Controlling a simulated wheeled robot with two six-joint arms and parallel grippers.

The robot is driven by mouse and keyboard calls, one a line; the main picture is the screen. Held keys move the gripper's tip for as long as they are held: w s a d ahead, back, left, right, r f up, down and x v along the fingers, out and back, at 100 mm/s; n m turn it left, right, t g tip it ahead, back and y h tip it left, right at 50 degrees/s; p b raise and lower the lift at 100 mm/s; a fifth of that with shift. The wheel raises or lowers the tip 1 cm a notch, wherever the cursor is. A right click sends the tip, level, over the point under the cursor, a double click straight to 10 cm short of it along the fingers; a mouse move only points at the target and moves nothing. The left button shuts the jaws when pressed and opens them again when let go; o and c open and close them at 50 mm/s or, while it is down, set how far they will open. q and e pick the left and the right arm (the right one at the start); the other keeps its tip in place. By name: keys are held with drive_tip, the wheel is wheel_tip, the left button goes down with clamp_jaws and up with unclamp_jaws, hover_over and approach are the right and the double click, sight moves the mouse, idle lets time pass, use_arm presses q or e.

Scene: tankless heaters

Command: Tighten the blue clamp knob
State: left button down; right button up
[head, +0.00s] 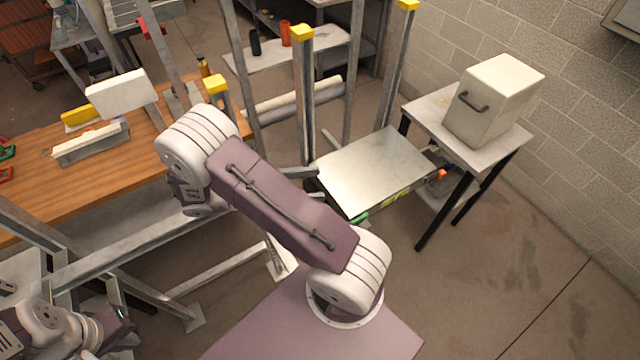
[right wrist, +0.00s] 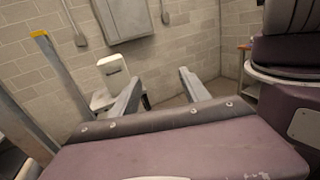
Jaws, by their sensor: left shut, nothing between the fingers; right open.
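I cannot make out a blue clamp knob in either view. A red clamp-like piece (head: 151,27) is on a grey metal post at the upper left, and an orange knob-like part (head: 440,174) is by the low metal-topped table. My left gripper (head: 118,326) is at the lower left of the head view, shut and empty, its fingertips hard to see. My right arm crosses the middle of the head view and hides its gripper there. In the right wrist view my right gripper (right wrist: 160,76) is open, its two grey fingers apart with nothing between them, facing the block wall.
A wooden bench (head: 100,175) stands at the left, with a metal frame in front. Yellow-capped posts (head: 303,80) rise behind my right arm. A low metal-topped table (head: 375,170) and a stand with a cream box (head: 490,105) are to the right. The floor at lower right is clear.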

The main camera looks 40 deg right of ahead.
drive_tip(key=s+r, duration=0.1)
drive_tip(key=s+d, duration=0.1)
drive_tip(key=shift+s+r, duration=0.35)
